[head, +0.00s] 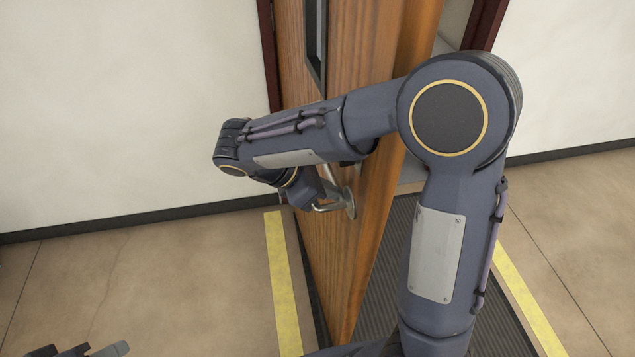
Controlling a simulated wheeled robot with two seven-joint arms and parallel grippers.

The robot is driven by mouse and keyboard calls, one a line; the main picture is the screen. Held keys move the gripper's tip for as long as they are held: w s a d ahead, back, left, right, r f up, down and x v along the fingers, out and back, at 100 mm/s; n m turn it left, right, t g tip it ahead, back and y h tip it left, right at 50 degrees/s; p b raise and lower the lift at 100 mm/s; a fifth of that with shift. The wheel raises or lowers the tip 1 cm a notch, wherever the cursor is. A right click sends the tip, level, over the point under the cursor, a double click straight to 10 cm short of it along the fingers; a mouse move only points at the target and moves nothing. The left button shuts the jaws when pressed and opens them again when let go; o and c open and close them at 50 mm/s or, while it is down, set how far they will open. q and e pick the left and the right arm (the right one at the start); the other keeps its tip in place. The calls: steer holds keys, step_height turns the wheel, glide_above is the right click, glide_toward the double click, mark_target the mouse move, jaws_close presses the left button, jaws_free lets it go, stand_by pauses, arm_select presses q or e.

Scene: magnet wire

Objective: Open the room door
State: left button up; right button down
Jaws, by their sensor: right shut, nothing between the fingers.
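The wooden room door (350,60) stands ajar, with its edge turned toward me and a gap to its right. It has a narrow dark window (315,40). Its metal lever handle (342,204) is on the left face. My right arm reaches up and across in front of the door. My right gripper (305,192) is beside the handle, shut with nothing held. Its fingertips are partly hidden, and I cannot tell whether it touches the handle. A bit of my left gripper (92,350) shows at the bottom left, far from the door; its fingers are mostly cut off.
The dark red door frame (486,24) shows on both sides of the door. A dark ribbed mat (390,260) lies in the doorway. Yellow floor strips (282,285) run on either side. White walls flank the frame. The tiled floor at left is clear.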

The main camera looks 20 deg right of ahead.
steer(key=shift+d+f, duration=0.15)
arm_select(q)
steer(key=shift+r+p, duration=0.5)
arm_select(e)
steer(key=s+d+n+t, duration=0.1)
steer(key=d+n, duration=0.1)
steer(key=d, duration=1.3)
steer(key=shift+s+t, duration=0.3)
steer(key=shift+s, duration=0.05)
arm_select(q)
steer(key=shift+r, duration=0.1)
